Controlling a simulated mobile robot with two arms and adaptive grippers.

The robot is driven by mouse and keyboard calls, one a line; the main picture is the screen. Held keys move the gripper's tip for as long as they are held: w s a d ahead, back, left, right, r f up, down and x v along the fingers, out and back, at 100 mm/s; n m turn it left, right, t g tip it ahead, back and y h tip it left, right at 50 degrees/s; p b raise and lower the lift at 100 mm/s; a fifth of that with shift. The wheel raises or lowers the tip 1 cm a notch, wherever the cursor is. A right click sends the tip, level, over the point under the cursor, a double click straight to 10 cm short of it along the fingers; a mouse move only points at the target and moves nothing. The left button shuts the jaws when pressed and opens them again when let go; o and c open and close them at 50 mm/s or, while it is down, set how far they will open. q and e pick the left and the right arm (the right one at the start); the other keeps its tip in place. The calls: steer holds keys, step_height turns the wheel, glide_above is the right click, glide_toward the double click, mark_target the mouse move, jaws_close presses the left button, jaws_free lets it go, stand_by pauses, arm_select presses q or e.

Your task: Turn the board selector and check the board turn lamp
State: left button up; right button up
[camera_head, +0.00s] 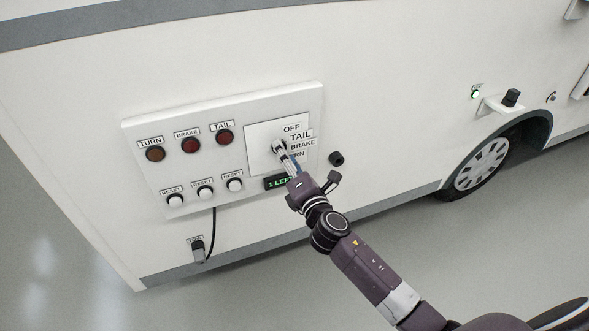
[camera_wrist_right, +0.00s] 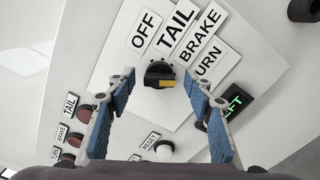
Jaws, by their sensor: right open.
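The board selector (camera_wrist_right: 159,70) is a black knob with a yellow mark on a white plate (camera_head: 262,135) labelled OFF, TAIL, BRAKE and TURN. I cannot tell which label the mark points at. My right gripper (camera_wrist_right: 158,88) is open, its blue-padded fingers on either side of the selector, with gaps visible between pads and knob. In the head view my right gripper (camera_head: 284,150) hides most of the selector. The board turn lamp (camera_head: 155,154), under the TURN label, is dark amber and looks unlit. My left gripper is not in view.
Brake (camera_head: 190,145) and tail (camera_head: 224,137) lamps look dark red. White reset buttons (camera_head: 205,192) sit below them. A green display (camera_head: 279,183) reads "1 LEFT", partly hidden. A black cable and plug (camera_head: 198,249) hang below the board (camera_head: 240,97). A wheel (camera_head: 481,164) is at right.

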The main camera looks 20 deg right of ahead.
steer(key=s, duration=1)
steer(key=shift+s+d, duration=0.2)
steer(key=shift+s, duration=0.2)
steer(key=s+d+f+m+g, duration=0.1)
steer(key=s+f+m+g, duration=0.25)
steer(key=f, duration=0.85)
steer(key=s+d+f+m+g+h, duration=0.1)
steer(key=s+d+f+m+g, duration=0.3)
steer(key=f, duration=0.9)
steer(key=s+a+f+m+g, duration=0.1)
steer(key=s+f+m, duration=0.3)
steer(key=f, duration=0.8)
steer(key=s+f+m+g, duration=0.2)
steer(key=s+f, duration=0.5)
steer(key=s, duration=0.5)
steer(key=s+f+m+g, duration=0.3)
steer(key=s+f+m, duration=0.2)
steer(key=s, duration=0.7)
steer(key=s+a+f+m+g, duration=0.1)
steer(key=s+f+m+g, duration=0.2)
steer(key=s+f, duration=0.6)
steer(key=s, duration=0.4)
steer(key=shift+f, duration=0.15)
steer(key=shift+g, duration=0.25)
